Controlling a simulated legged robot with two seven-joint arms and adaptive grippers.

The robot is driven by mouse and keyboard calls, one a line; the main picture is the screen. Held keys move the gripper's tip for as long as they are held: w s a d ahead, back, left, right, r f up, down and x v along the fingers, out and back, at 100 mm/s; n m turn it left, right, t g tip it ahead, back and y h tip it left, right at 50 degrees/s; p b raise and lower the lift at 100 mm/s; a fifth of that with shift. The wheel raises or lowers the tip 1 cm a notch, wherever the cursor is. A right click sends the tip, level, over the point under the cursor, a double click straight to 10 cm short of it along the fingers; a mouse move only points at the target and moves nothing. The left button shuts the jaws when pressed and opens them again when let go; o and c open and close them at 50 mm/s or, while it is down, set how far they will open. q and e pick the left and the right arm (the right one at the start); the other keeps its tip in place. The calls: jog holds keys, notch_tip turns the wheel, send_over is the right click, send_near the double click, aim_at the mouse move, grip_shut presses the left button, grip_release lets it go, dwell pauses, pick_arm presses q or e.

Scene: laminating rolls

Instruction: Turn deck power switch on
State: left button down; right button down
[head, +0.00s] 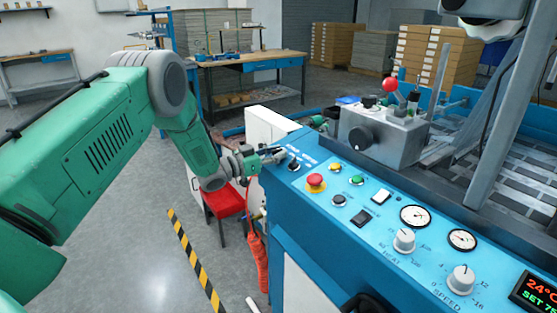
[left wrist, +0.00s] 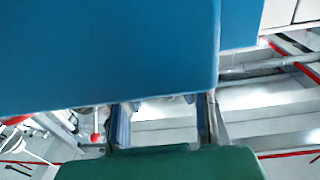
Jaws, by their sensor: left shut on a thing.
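The blue console (head: 330,180) runs along the right, with a sloped control panel. A small black knob (head: 294,166) sits at its far left corner beside white lettering too small to read. I cannot read which one is the deck power switch. My left gripper (head: 276,156) is at the console's far left corner, next to the black knob. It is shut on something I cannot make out. In the left wrist view its fingers (left wrist: 163,122) are apart, with tips hidden behind blue. My right gripper is not seen.
A red emergency button (head: 316,182), dials and a speed knob (head: 461,279) crowd the panel. A grey box with a red-balled lever (head: 390,84) rises behind it. A red stool (head: 226,201) stands below my left arm. Floor at left is open.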

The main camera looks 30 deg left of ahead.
pick_arm(q)
jog(key=m+g+h+b, duration=0.1)
jog(key=m+h, duration=0.1)
jog(key=m+g+h+b, duration=0.1)
jog(key=m+g+h, duration=0.1)
jog(key=shift+a+f+b, duration=0.1)
jog(key=shift+f+b, duration=0.25)
jog(key=shift+b, duration=0.05)
jog(key=shift+s+m+g+h+b, duration=0.1)
jog(key=shift+m+g+h+b, duration=0.95)
jog(key=shift+m+g, duration=0.2)
jog(key=c, duration=1.6)
grip_release()
jog(key=shift+c, duration=0.2)
jog(key=shift+s+a+r, duration=0.1)
jog(key=shift+a, duration=0.05)
jog(key=shift+w+r, duration=0.15)
jog(key=shift+w, duration=0.05)
